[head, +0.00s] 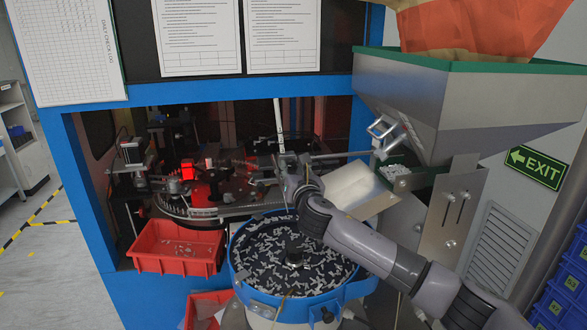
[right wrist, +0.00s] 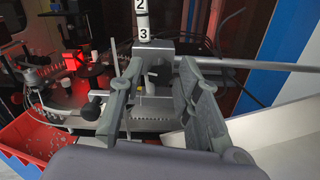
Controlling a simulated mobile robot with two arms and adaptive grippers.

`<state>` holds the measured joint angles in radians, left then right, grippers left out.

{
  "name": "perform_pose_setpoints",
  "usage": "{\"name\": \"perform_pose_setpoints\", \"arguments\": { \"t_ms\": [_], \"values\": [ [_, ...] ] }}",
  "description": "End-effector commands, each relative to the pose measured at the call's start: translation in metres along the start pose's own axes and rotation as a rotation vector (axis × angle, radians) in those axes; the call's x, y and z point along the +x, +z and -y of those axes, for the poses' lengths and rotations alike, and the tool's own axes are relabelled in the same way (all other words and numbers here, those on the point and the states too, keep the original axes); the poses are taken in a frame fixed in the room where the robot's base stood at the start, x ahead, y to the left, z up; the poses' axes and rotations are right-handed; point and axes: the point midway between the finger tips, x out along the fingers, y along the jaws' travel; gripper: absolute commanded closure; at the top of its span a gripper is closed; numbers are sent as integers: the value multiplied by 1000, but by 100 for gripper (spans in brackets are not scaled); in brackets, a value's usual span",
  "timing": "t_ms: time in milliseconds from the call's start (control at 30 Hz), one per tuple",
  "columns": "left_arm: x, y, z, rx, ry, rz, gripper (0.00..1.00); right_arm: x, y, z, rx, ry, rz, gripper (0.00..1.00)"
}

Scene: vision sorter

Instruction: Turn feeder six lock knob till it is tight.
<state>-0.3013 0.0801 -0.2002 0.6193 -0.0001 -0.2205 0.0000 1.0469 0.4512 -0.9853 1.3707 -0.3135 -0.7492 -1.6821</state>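My right gripper (head: 293,160) reaches over the round feeder bowl to the clamp on the post behind it. In the right wrist view its fingers (right wrist: 160,75) are spread apart, with a grey clamp block (right wrist: 152,92) beyond and between them. A black knob (right wrist: 150,72) shows on that block, between the fingertips; I cannot tell whether they touch it. Another black knob (right wrist: 92,107) with a stem sticks out left of the left finger. The post bears labels 2 and 3 (right wrist: 142,20); no label six is readable. My left gripper is not in view.
The feeder bowl (head: 235,262) holds many small grey parts. A red bin (head: 175,262) stands left of it. A steel hopper (head: 405,95) and chute (head: 357,190) are at the right. A horizontal rod (right wrist: 250,64) runs right from the clamp. The blue cabinet frame (head: 95,235) borders the opening.

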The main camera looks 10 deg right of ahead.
Motion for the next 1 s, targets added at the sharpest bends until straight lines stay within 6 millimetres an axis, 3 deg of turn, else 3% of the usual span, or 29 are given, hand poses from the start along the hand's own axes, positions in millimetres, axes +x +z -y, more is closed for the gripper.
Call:
{"name": "perform_pose_setpoints", "arguments": {
  "t_ms": [500, 1000],
  "values": [
    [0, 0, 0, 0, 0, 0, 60, 0, 0, 1, 0, -2, -1, 100],
    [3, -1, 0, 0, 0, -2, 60, 0, -1, 1, 85, -2, -1, 100]
  ]
}}
